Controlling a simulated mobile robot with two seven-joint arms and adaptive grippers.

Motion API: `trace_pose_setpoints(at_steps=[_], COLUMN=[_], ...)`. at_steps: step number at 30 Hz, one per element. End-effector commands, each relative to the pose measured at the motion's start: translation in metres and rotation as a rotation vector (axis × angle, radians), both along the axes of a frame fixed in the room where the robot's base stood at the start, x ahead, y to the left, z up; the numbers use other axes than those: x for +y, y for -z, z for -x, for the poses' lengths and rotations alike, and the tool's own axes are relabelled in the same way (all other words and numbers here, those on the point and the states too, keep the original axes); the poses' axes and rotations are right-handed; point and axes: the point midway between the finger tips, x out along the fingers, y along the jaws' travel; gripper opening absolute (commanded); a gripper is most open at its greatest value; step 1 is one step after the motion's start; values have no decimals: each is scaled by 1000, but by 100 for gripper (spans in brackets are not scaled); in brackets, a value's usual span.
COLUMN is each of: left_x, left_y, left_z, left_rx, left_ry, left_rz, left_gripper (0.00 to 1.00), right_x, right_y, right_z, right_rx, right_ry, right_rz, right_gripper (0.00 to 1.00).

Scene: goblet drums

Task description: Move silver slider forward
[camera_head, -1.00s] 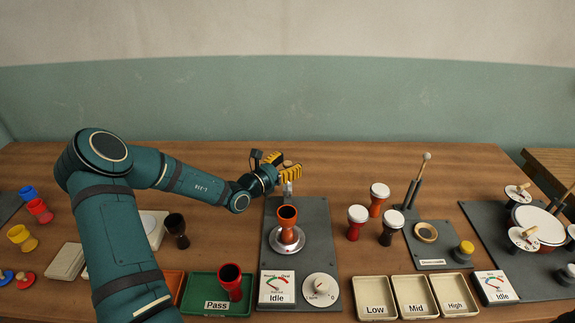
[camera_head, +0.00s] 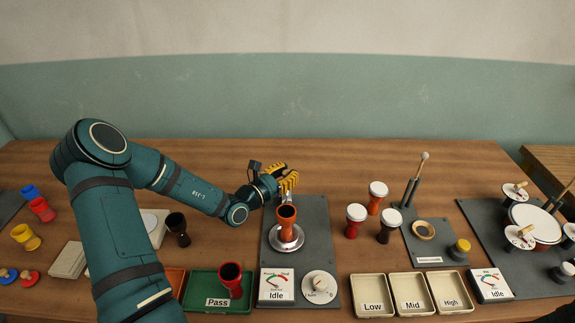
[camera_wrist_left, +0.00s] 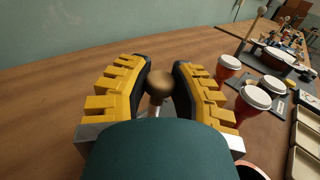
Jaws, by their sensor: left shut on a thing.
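The silver slider (camera_head: 284,197) stands at the back of the grey board (camera_head: 318,235), just behind an orange goblet drum shell (camera_head: 286,218). Most of it is hidden by my gripper. My left gripper (camera_head: 287,182) is at its top, with yellow fingers. In the left wrist view the gripper (camera_wrist_left: 160,90) has its fingers on both sides of a brown round knob (camera_wrist_left: 160,84) on a pale metal stem (camera_wrist_left: 156,109). It is shut on this knob. The orange shell stands upright on a round silver plate (camera_head: 297,242). My right gripper is not in view.
An Idle gauge (camera_head: 277,284) and a white dial (camera_head: 319,286) are at the board's front. A green Pass tray (camera_head: 201,289) holding a red shell is at left. Three white-topped drums (camera_head: 377,190) stand at right. The table behind the board is clear.

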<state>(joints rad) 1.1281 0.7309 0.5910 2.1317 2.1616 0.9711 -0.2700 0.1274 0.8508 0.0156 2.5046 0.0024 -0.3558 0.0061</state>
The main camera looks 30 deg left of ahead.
Motion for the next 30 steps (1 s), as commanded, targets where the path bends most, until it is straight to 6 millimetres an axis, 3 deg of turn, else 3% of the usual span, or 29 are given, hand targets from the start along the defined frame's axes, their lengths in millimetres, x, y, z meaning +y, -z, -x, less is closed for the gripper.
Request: trace_pose_setpoints(at_steps=[7, 8, 10, 11, 23, 30], left_x=[-4, -4, -3, -3, 0, 10], left_y=[0, 0, 0, 0, 1, 1], left_z=[2, 2, 2, 1, 7, 46], left_rx=[-1, -1, -1, -1, 1, 3], left_ry=[8, 8, 8, 7, 3, 2], left_rz=[2, 2, 1, 1, -1, -1], left_gripper=[0, 27, 52, 57, 57, 57], right_x=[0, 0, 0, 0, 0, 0], right_y=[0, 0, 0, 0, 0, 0], right_z=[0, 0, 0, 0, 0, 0], right_rx=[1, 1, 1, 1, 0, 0], right_ry=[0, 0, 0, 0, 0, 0], right_rz=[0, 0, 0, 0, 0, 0], right_gripper=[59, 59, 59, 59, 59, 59])
